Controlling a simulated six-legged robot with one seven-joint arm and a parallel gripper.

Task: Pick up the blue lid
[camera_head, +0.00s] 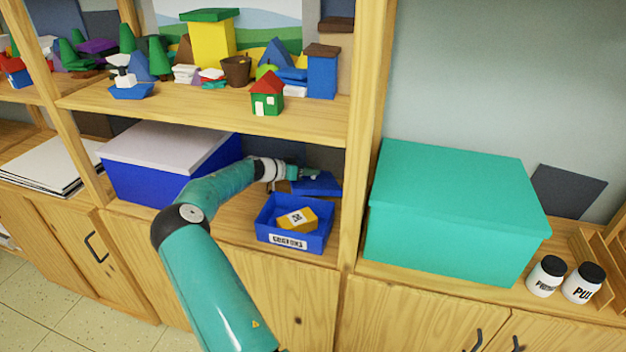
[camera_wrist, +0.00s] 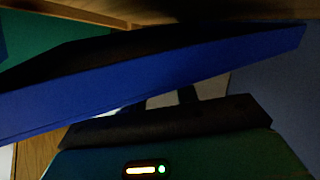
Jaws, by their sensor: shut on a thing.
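The blue lid (camera_head: 318,186) is in the lower shelf bay, just behind the small open blue box (camera_head: 291,241). In the wrist view the lid (camera_wrist: 150,80) is a wide blue slab, tilted up to the right, with a dark upper face. My gripper (camera_head: 306,175) reaches in from the left and is shut on the lid. Its fingers are mostly hidden in the dark wrist view. I cannot tell whether the lid is clear of the shelf. The small box has a white label and holds an orange-yellow block (camera_head: 297,220).
A large blue box with a pale lid (camera_head: 165,150) stands left of my gripper. A wooden upright (camera_head: 362,130) bounds the bay on the right, beyond it a teal box (camera_head: 455,215). The upper shelf (camera_head: 200,110), crowded with models, hangs close above.

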